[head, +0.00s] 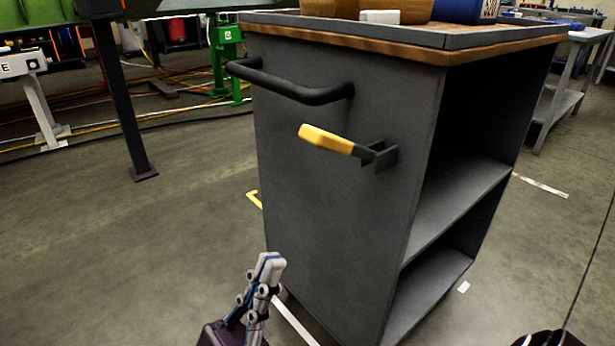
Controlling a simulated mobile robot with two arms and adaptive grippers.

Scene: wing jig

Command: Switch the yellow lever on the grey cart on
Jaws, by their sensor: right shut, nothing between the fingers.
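The grey cart (330,210) stands in the middle of the head view, its side panel facing me. The lever (326,140) has a yellow grip and a dark shank. It is hinged in a dark bracket (383,157) on that panel, and points left and slightly up from it. My right gripper (268,268) is at the bottom, below and to the left of the lever. Its fingers are shut, empty and point up, well apart from the lever. My left gripper is not in view.
A black push handle (295,88) sticks out from the cart panel just above the lever. Open shelves (455,205) are on the cart's right side. Containers stand on the cart top. The floor (130,240) left of the cart is clear. A dark post (118,100) stands at the left.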

